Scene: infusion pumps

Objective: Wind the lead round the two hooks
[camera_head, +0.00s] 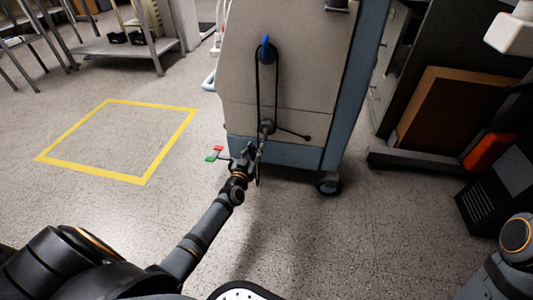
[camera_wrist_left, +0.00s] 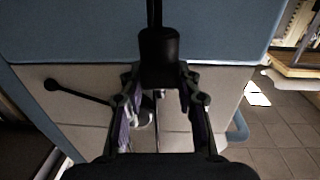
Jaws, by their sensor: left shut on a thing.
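A beige cart with blue trim (camera_head: 300,70) stands in front of me. A blue upper hook (camera_head: 265,48) is on its panel, with the black lead (camera_head: 276,85) over it and two strands running down. A grey lower hook (camera_head: 267,125) sits below, partly behind the lead. My left gripper (camera_head: 249,160) is just below and left of the lower hook. In the left wrist view it is shut on the lead's black plug (camera_wrist_left: 158,60), and lead runs from the plug to the top edge. How the lead passes the lower hook is unclear. My right gripper is not in view.
A thin black piece with a round tip (camera_head: 307,138) sticks out right of the lower hook. Small red and green squares (camera_head: 215,154) show left of my gripper. The cart has a caster (camera_head: 328,184). A yellow floor outline (camera_head: 150,180) lies left; the floor there is clear.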

